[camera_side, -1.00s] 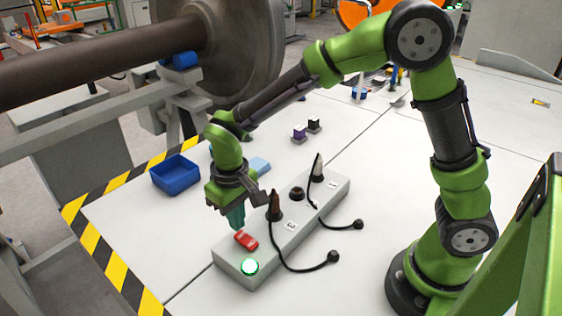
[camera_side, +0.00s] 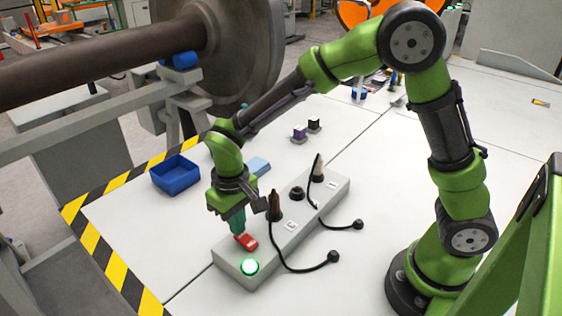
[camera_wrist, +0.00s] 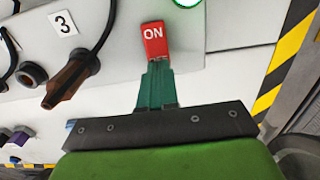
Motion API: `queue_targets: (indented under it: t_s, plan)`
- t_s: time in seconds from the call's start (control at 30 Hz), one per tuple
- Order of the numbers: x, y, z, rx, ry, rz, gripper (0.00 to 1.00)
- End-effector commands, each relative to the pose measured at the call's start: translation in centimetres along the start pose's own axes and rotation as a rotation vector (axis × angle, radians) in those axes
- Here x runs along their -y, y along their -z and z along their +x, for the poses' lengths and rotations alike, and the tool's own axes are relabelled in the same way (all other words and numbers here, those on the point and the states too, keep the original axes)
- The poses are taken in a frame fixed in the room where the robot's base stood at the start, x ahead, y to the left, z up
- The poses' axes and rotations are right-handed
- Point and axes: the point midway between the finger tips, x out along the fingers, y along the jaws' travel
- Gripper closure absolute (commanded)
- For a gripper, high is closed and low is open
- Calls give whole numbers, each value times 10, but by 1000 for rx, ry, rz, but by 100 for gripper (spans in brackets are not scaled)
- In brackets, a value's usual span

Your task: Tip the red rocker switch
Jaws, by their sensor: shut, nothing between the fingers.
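The red rocker switch (camera_side: 248,242) sits near the front end of the light grey control box (camera_side: 224,262). In the wrist view the switch (camera_wrist: 154,40) shows the word ON on its face. My gripper (camera_side: 238,231) points down at the switch, shut and empty. In the wrist view its green fingertips (camera_wrist: 158,68) are together at the lower edge of the switch. They look to be at or very near its surface; I cannot tell whether they press on it. A lit green-ringed round button (camera_side: 250,266) is beside the switch on the box.
Two black cables with plugs (camera_side: 275,206) rise from the box near a dark socket (camera_side: 297,193) and a label 3 (camera_wrist: 62,23). A blue bin (camera_side: 175,178) stands left on the white table. Striped edging (camera_side: 104,262) borders the table.

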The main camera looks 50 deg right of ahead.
Motion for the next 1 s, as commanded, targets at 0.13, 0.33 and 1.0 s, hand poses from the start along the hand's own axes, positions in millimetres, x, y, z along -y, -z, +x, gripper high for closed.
queue_targets:
  t_s: [0.13, 0.33, 1.0]
  plan:
    - [0, 0, 3, 1, 0, 0, 100]
    - [0, 0, 6, 2, -1, 0, 100]
    - [0, 0, -29, -1, 1, 0, 100]
